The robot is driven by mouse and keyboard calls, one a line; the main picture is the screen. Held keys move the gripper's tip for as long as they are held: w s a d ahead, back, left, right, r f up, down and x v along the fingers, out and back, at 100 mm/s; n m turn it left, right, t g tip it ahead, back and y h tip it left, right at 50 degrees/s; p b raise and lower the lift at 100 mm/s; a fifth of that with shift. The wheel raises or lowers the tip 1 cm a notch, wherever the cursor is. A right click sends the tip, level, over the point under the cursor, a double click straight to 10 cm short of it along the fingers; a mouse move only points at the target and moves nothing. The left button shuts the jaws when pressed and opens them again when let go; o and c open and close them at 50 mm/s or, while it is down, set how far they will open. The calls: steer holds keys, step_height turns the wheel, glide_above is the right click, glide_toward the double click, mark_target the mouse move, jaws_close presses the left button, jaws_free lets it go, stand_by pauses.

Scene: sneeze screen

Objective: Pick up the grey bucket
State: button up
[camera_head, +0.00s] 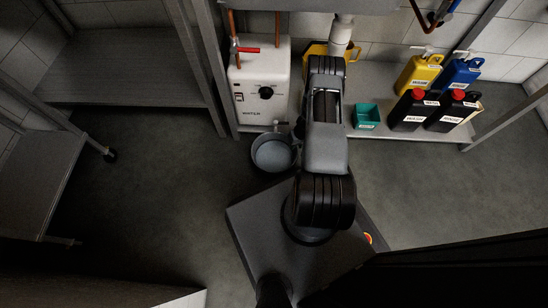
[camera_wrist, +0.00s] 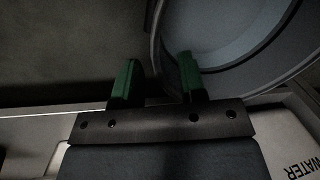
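The grey bucket (camera_head: 272,153) stands on the floor in front of the white water unit, just left of my arm in the head view. In the wrist view the bucket (camera_wrist: 225,35) fills the upper right, with its round rim and inside showing. My gripper (camera_wrist: 157,78) is open, its two green fingers apart. The bucket's near rim edge comes down toward the gap between them. The right finger overlaps the bucket in the picture, and the left finger is outside it. I cannot tell whether either finger touches. In the head view my arm mostly hides the gripper.
The white water unit (camera_head: 260,90) stands close behind the bucket. A low shelf (camera_head: 385,75) at the right holds a green box (camera_head: 366,116) and several yellow, blue and black canisters. A metal shelf (camera_head: 125,70) is at the left. The floor (camera_head: 150,170) left of the bucket is clear.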

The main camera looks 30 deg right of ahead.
steer(key=f+b, duration=0.1)
steer(key=f, duration=0.1)
steer(key=a+f+b, duration=0.1)
steer(key=f, duration=0.1)
steer(key=shift+w+f, duration=0.15)
steer(key=shift+c, duration=0.4)
jaws_close()
stand_by(0.8)
